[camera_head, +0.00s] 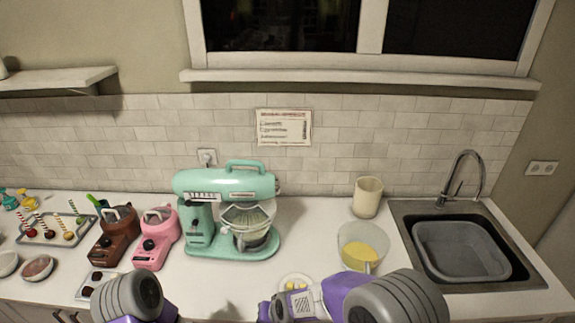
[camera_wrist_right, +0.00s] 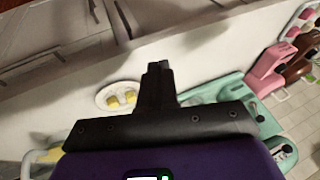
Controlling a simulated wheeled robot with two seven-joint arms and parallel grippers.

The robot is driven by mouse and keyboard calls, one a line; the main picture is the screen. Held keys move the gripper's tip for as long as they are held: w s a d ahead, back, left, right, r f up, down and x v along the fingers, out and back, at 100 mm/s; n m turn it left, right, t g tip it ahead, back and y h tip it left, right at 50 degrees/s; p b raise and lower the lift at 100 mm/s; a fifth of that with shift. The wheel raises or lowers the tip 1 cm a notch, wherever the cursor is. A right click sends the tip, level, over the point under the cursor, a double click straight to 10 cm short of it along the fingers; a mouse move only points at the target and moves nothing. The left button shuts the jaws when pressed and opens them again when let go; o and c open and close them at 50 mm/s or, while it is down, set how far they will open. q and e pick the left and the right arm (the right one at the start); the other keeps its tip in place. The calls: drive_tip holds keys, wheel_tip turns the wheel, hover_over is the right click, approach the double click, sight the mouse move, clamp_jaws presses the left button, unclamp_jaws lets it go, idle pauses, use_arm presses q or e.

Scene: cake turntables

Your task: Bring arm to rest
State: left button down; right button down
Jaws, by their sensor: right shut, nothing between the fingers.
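My right gripper (camera_wrist_right: 158,75) is shut and empty in the right wrist view, its dark fingers together above the white counter. In the head view my right arm reaches in from the bottom right, with its hand low at the counter's front edge. My left arm shows only as a grey and purple link at the bottom left of the head view. The fingers of my left gripper are out of view.
A small plate with yellow pieces (camera_wrist_right: 118,97) lies close to my right gripper. A teal stand mixer (camera_head: 226,205), a bowl of yellow mix (camera_head: 362,248), a cream cup (camera_head: 367,197), pink (camera_head: 156,240) and brown (camera_head: 112,238) machines and a sink (camera_head: 462,250) line the counter.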

drive_tip(key=s+d+f+m+g+b, duration=0.1)
drive_tip(key=s+d+f+b, duration=0.15)
drive_tip(key=d+f, duration=0.4)
drive_tip(key=s+d+f+g+b, duration=0.1)
drive_tip(key=s+d+f+b, duration=0.2)
drive_tip(key=f, duration=0.7)
drive_tip(key=s+d+f+m+g+b, duration=0.1)
drive_tip(key=s+d+f, duration=0.4)
drive_tip(key=s+f, duration=0.5)
drive_tip(key=shift+s+f+m+b, duration=0.2)
drive_tip(key=shift+s+m+b, duration=0.1)
drive_tip(key=shift+s+b, duration=0.4)
drive_tip(key=shift+w+d, duration=0.1)
drive_tip(key=shift+w, duration=0.05)
